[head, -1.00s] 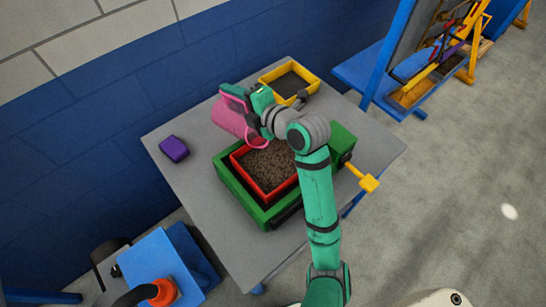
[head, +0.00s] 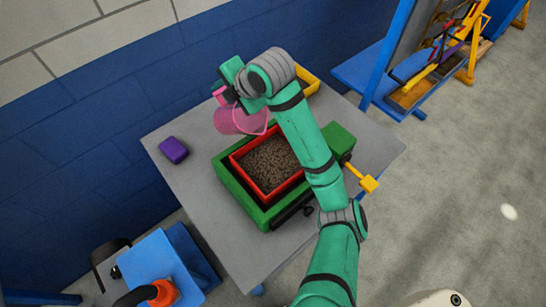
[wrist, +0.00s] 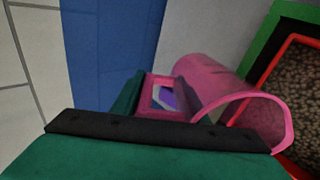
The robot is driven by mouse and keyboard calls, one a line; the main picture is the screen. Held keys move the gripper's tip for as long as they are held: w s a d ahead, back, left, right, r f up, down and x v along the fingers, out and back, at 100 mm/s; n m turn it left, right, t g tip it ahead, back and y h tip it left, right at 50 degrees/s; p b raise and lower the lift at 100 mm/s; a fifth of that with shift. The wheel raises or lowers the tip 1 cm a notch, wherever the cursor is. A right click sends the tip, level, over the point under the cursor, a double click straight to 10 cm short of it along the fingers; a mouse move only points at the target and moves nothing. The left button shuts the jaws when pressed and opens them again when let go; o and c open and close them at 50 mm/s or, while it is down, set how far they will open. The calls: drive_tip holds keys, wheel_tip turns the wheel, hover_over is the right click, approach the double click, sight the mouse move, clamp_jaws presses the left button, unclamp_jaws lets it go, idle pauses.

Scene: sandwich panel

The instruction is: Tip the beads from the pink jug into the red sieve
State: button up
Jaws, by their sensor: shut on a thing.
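The pink jug (head: 228,121) is above the far left part of the grey table, by the far corner of the red sieve (head: 240,166). My gripper (head: 228,92) is shut on the jug's handle, which also shows in the wrist view (wrist: 158,84). The jug (wrist: 215,85) lies tilted well over in the wrist view, its rim toward the sieve. The sieve sits in a green frame (head: 262,216) and holds many brown beads (head: 268,163).
A purple block (head: 173,150) lies on the table's (head: 190,186) left side. A yellow tray (head: 311,81) stands at the back, partly behind my arm. A green box with a yellow handle (head: 368,183) is on the right. The table's front left is clear.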

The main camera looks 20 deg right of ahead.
drive_tip(key=shift+w+a+f+g+h, duration=0.2)
drive_tip(key=shift+w+g+h, duration=0.15)
drive_tip(key=shift+g, duration=0.15)
drive_tip(key=shift+w+a+r+g+h, duration=0.15)
drive_tip(key=shift+w+a+g+h, duration=0.05)
drive_tip(key=shift+w+g, duration=0.25)
drive_tip(key=shift+w+a+r+g+h, duration=0.15)
drive_tip(key=shift+w+g, duration=0.15)
drive_tip(key=shift+g, duration=0.15)
drive_tip(key=shift+w+a+f+g+h, duration=0.3)
drive_tip(key=shift+w+f+g, duration=0.1)
drive_tip(key=shift+f+g, duration=0.15)
drive_tip(key=shift+w+f+g+h, duration=0.3)
drive_tip(key=shift+f+g+h, duration=0.25)
drive_tip(key=shift+g, duration=0.3)
drive_tip(key=shift+w+a+f+g+h+b, duration=0.15)
drive_tip(key=shift+f+g+h+b, duration=0.1)
drive_tip(key=shift+f+g, duration=0.35)
drive_tip(key=shift+w+f+g+h+b, duration=0.1)
drive_tip(key=shift+w+f+g+h, duration=0.1)
drive_tip(key=shift+f+g, duration=0.4)
drive_tip(key=shift+s+a, duration=0.1)
drive_tip(key=shift+s, duration=0.05)
